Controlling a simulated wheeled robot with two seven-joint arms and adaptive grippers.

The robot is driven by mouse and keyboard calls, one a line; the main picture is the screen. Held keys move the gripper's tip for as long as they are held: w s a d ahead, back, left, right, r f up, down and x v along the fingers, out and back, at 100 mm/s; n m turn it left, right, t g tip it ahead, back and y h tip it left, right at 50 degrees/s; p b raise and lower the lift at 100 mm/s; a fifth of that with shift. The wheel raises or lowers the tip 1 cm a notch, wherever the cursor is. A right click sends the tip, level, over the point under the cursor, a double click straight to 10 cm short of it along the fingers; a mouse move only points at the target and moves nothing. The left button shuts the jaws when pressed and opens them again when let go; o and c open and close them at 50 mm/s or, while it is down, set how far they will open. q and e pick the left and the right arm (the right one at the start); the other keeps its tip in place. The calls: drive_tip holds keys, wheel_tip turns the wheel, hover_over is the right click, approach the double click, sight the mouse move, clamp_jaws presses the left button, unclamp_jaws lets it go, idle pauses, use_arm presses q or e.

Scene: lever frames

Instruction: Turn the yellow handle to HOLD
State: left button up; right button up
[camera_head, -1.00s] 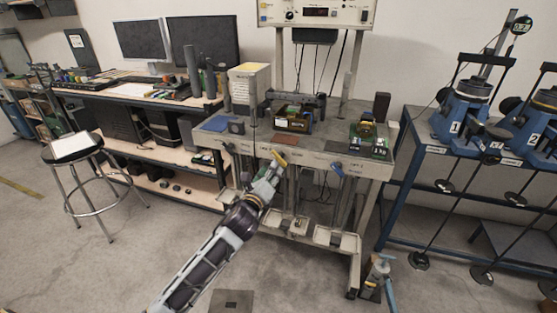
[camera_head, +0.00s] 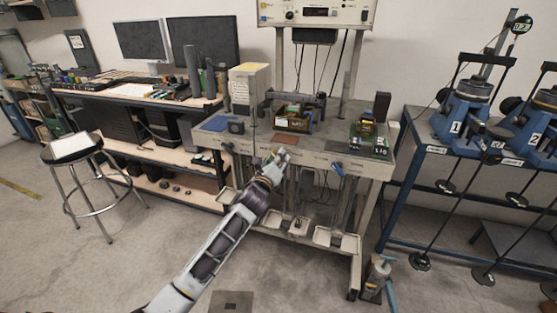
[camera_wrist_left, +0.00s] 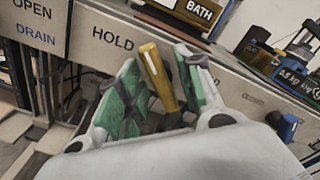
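The yellow handle (camera_wrist_left: 158,78) shows in the left wrist view, standing slightly tilted with its upper end leaning left, beside the HOLD label (camera_wrist_left: 112,38). The DRAIN label (camera_wrist_left: 38,36) and OPEN label (camera_wrist_left: 24,8) are further left on the pale panel. My left gripper (camera_wrist_left: 160,88) is open, its two green-padded fingers on either side of the handle. I cannot tell whether either pad touches it. In the head view my left gripper (camera_head: 278,156) is at the front edge of the bench and mostly hides the handle. My right gripper is not in view.
A blue handle (camera_head: 337,168) is on the same bench front, to the right; it also shows in the wrist view (camera_wrist_left: 286,126). The bench top (camera_head: 330,135) carries several devices above the panel. A stool (camera_head: 75,150) stands left, a blue-framed table (camera_head: 410,165) right.

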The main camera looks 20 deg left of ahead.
use_arm(q)
drive_tip(key=shift+w, duration=0.35)
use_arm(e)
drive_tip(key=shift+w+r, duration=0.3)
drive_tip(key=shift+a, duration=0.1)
use_arm(q)
drive_tip(key=shift+c, duration=0.2)
clamp_jaws()
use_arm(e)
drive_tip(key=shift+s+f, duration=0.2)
use_arm(q)
drive_tip(key=shift+n+p, duration=0.4)
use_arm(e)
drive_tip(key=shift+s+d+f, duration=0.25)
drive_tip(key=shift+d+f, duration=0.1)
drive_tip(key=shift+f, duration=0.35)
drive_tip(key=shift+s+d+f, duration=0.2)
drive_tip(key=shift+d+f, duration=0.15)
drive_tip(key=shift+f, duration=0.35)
